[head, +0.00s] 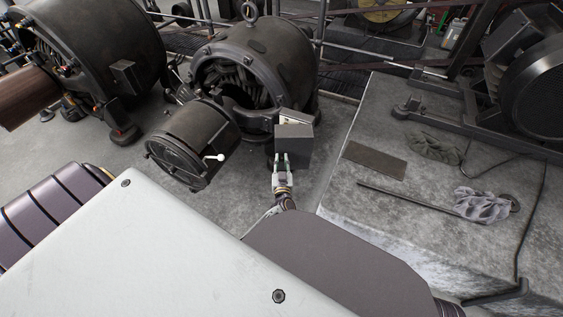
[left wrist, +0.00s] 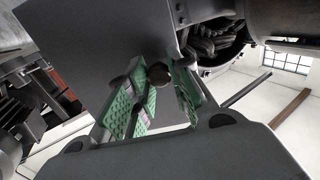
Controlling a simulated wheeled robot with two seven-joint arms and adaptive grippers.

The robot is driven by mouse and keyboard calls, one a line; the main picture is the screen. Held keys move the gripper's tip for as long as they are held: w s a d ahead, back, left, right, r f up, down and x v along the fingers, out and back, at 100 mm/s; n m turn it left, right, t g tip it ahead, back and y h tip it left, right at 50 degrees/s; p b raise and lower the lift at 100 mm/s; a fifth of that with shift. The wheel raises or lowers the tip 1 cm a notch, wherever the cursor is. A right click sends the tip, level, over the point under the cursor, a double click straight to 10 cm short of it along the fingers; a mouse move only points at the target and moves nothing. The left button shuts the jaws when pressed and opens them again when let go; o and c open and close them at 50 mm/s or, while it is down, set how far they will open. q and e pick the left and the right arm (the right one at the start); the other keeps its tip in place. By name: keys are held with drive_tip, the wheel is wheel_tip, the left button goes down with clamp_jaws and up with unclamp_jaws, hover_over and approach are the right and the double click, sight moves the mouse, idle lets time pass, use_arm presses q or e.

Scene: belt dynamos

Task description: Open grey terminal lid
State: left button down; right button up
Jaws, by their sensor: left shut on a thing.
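The grey terminal lid (head: 297,148) is on the right side of the middle dynamo (head: 262,65). A pale strip with small marks (head: 292,117) shows just behind its top edge. How far the lid stands from its box I cannot tell. My left gripper (head: 281,160) is at the lid's near lower face, with its green pads closed on a small part there. In the left wrist view the green-padded fingers (left wrist: 160,98) are around a dark round knob (left wrist: 159,75) in front of the grey lid (left wrist: 95,40). My right gripper is not in view.
A round end cover with a white-knobbed handle (head: 195,145) stands out left of the gripper. A concrete plinth (head: 340,200) on the right bears a flat plate (head: 374,160), a rod (head: 410,197) and grey rags (head: 482,204). Another dynamo (head: 95,55) stands at the left.

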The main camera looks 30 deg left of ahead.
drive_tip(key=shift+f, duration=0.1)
use_arm(q)
drive_tip(key=c, duration=1.3)
unclamp_jaws()
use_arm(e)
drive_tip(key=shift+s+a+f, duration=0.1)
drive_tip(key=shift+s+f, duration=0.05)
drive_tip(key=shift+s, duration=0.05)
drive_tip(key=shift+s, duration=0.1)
